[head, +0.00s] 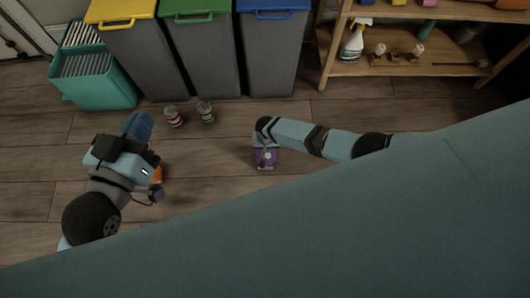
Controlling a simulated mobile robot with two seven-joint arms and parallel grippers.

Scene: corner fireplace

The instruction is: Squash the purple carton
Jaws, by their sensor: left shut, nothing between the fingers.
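The purple carton (265,159) is on the wooden floor near the middle of the head view. Its top part is covered by the end of my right arm. My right gripper (264,139) is right at the carton, seen from above; its fingers are too small and hidden to tell whether they are open or shut. My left gripper (154,194) is at the left, well apart from the carton, shut and empty.
A red-and-white can (173,117) and a green one (206,112) stand on the floor. A partly hidden orange thing (157,174) is beside my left arm. Grey bins (212,62) with coloured lids, a teal crate (97,83) and a wooden shelf (350,70) line the back.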

